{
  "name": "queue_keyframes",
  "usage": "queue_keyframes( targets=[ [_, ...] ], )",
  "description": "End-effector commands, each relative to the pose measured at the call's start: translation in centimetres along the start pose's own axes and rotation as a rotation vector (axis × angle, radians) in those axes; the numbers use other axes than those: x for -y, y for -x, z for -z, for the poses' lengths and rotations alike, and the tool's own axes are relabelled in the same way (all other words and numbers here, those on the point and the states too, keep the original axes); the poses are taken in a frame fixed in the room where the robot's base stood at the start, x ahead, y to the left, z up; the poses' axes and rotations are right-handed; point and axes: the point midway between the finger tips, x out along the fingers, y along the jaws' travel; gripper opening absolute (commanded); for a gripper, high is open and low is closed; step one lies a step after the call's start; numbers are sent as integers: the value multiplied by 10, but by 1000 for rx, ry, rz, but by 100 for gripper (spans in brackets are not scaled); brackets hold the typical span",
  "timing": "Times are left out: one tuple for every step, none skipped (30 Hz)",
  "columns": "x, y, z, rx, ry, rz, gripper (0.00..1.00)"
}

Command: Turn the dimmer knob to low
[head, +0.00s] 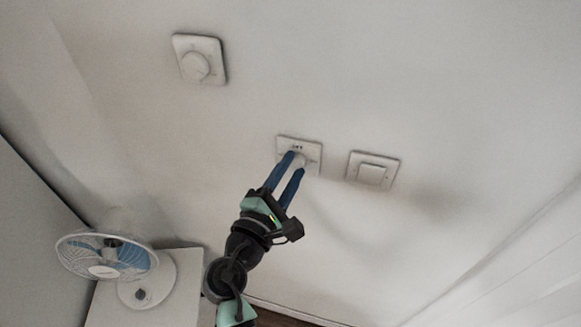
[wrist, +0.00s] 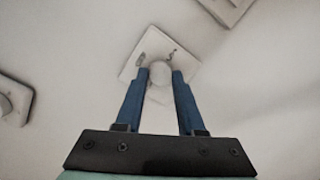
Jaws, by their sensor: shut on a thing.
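A white wall plate (head: 313,150) with small dark marks is on the wall, near the middle of the head view. Its round white knob (wrist: 160,72) shows in the wrist view between my two blue fingertips. My gripper (head: 297,162) reaches up to this plate and is shut on the knob, one finger on each side. In the head view the fingers hide much of the knob. The dark marks (wrist: 172,53) beside the knob are too small to read, so I cannot tell its setting.
A plate with a round dial (head: 196,66) is on the wall at upper left. A flat rocker switch (head: 372,171) is just right of the gripped plate. A fan (head: 110,256) stands on a white cabinet (head: 186,262) at lower left. The wall around is bare.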

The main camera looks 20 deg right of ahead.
Motion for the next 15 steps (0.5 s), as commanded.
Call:
queue_keyframes(
  targets=[
    [-2,0,0,-1,15,-5,0],
    [-2,0,0,0,23,-6,0],
    [-2,0,1,0,32,-7,0],
    [-1,0,1,0,37,-7,0],
    [-1,0,1,1,42,-8,0],
    [-1,0,1,1,47,-9,0],
    [-1,0,1,1,50,-9,0],
    [-1,0,1,2,53,-9,0],
    [-1,0,1,2,55,-10,0],
    [-1,0,1,2,57,-10,0],
    [-1,0,1,2,57,-10,0],
    [-1,0,1,2,58,-10,0],
    [-1,0,1,2,58,-10,0],
    [-1,0,1,2,58,-10,0],
    [-1,0,1,2,58,-10,0]
  ],
)
